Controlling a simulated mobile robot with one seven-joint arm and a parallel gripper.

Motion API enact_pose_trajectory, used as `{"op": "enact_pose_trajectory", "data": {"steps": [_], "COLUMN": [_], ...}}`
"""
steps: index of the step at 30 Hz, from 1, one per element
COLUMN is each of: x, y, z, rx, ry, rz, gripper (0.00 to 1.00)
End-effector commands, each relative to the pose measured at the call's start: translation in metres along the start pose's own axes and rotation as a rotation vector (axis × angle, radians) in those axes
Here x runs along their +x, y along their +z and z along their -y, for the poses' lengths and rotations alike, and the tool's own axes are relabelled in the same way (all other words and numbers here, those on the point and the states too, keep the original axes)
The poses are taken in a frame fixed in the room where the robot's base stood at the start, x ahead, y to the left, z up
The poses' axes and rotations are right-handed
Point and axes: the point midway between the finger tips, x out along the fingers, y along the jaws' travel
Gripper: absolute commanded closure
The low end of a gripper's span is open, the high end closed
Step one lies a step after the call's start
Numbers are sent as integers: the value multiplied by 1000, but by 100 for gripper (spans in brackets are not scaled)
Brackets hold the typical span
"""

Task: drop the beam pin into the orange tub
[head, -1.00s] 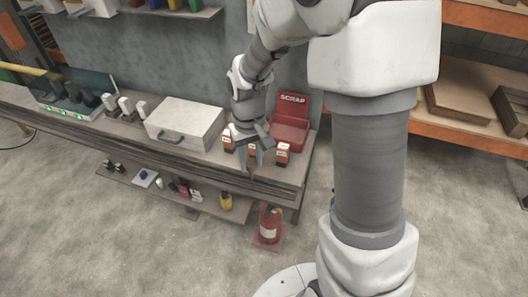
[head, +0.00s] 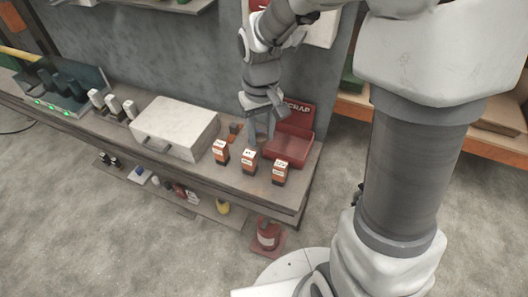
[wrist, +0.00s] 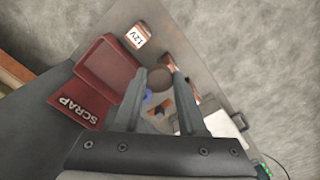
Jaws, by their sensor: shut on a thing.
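My gripper (head: 259,144) hangs pointing down over the bench, just in front of the red scrap bin. In the wrist view its fingers (wrist: 166,68) are closed in on a brown round piece (wrist: 160,79), which looks like the beam pin seen end-on; the fingers hide part of it. In the head view the pin cannot be made out clearly. A small orange thing (head: 234,129) stands on the bench left of the gripper, and orange also shows low between the fingers (wrist: 157,112). I cannot tell for sure that it is the orange tub.
The red scrap bin (head: 290,148) is close at the right. Labelled orange-and-white blocks (head: 249,161) line the bench's front edge. A pale case (head: 176,128) lies to the left. A blue thing (wrist: 148,97) shows below the fingers.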

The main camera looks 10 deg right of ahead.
Motion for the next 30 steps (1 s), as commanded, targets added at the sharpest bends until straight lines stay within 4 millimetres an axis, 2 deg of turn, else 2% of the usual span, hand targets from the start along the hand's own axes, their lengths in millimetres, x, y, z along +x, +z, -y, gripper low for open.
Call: {"op": "enact_pose_trajectory", "data": {"steps": [9,17,21,24,30], "x": [52,74,95,101,100], "y": [1,1,1,1,0], "z": [0,0,0,0,0], "rx": [1,1,0,0,0], "ry": [-1,0,0,0,0], "rz": [6,3,5,3,1], "gripper": [100,100,100,100,100]}}
